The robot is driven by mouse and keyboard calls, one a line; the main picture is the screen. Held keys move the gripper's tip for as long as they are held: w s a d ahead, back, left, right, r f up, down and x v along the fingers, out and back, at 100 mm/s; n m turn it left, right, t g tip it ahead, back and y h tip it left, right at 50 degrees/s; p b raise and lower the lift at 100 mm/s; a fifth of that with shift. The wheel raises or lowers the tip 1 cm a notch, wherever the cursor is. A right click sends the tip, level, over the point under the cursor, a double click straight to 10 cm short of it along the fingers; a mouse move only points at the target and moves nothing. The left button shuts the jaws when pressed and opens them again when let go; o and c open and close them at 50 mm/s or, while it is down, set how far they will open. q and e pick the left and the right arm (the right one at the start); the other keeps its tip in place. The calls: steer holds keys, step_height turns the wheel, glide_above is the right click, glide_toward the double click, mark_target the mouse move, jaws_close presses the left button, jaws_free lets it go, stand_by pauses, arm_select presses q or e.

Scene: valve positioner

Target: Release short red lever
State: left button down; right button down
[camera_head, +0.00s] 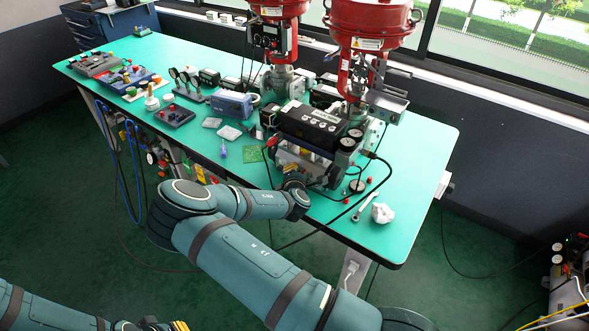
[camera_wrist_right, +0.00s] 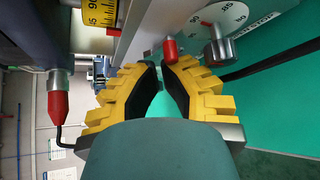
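In the right wrist view, a short red lever (camera_wrist_right: 170,48) sticks out below a grey metal edge. The yellow, black-padded fingers of my right gripper (camera_wrist_right: 163,68) are parted by a narrow gap. Their tips are just short of the lever and nothing shows between them. I cannot tell whether a tip touches it. In the head view, my right arm reaches to the front of the valve positioner (camera_head: 312,126), and its fingers are hidden there. A yellow and dark part, apparently my left gripper (camera_head: 180,326), is cut off at the bottom edge.
A larger red-ended fitting with a black cable (camera_wrist_right: 60,95) is left of my right fingers. A white dial with a grey knob (camera_wrist_right: 220,45) is at the right. Tools and gauges crowd the green table (camera_head: 420,160).

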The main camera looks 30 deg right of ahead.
steer(key=shift+r+n+g, duration=0.2)
steer(key=shift+n+g, duration=0.1)
steer(key=shift+f, duration=0.15)
steer(key=shift+r+p, duration=0.65)
steer(key=shift+r, duration=0.15)
steer(key=shift+r, duration=0.1)
steer(key=shift+r, duration=0.1)
